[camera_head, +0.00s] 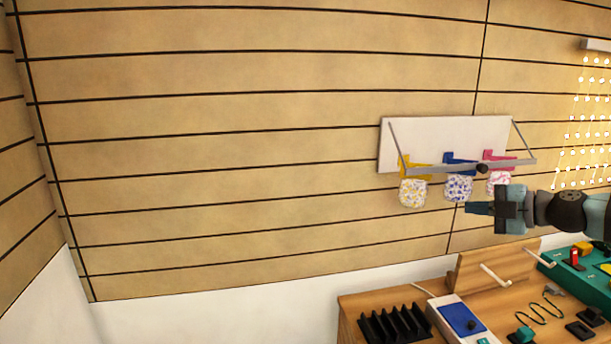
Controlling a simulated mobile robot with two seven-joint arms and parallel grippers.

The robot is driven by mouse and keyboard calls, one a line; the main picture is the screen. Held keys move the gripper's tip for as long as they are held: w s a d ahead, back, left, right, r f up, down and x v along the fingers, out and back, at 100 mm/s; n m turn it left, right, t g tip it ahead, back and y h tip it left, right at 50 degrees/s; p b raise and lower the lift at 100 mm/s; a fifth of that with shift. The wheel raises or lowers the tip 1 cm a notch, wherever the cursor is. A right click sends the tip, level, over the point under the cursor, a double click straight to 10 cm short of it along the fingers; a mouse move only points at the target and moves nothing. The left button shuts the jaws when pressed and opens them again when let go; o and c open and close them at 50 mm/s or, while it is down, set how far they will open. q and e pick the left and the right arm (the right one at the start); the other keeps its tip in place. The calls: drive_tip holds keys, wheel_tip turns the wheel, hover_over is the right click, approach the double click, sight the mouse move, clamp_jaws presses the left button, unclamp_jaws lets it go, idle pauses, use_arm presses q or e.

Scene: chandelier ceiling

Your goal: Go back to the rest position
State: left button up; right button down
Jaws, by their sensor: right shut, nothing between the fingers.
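My right gripper (478,208) comes in from the right edge of the head view and points left. It is shut and empty, in front of the wooden wall and above the wooden desk (352,312). Its arm stretches out level behind it. In the picture its tip is just below the blue-speckled piece hanging from a wall rack. I cannot tell how far apart they are in depth. My left gripper is not in view.
A white wall rack (440,140) holds yellow, blue and pink hangers with speckled pieces. On the desk are a black slotted holder (395,324), a grey box with a blue panel (460,318), white pegs and teal devices. A bead-like light curtain (588,120) hangs at right. The left side is clear.

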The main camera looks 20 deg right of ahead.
drive_tip(key=s+a+f+m+y+p, duration=0.1)
drive_tip(key=a+f+m+p, duration=0.2)
drive_tip(key=a+f+p, duration=0.6)
drive_tip(key=s+a+f+m+y+p, duration=0.1)
drive_tip(key=s+a+f+m+p, duration=0.3)
drive_tip(key=a, duration=0.9)
use_arm(q)
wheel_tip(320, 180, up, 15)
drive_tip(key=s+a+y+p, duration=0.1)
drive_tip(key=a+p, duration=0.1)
drive_tip(key=p, duration=0.9)
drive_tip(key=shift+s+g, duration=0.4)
use_arm(e)
drive_tip(key=s+a+f+m+g+h, duration=0.1)
drive_tip(key=s+a+f+m+h, duration=0.2)
drive_tip(key=s, duration=0.6)
drive_tip(key=s+a+f+m+g+h, duration=0.1)
drive_tip(key=s+a+f+m+h, duration=0.2)
drive_tip(key=s+a+f+m, duration=0.2)
drive_tip(key=s+a+m, duration=0.2)
drive_tip(key=s+a, duration=0.1)
drive_tip(key=shift+s+f, duration=0.2)
drive_tip(key=shift+s, duration=0.2)
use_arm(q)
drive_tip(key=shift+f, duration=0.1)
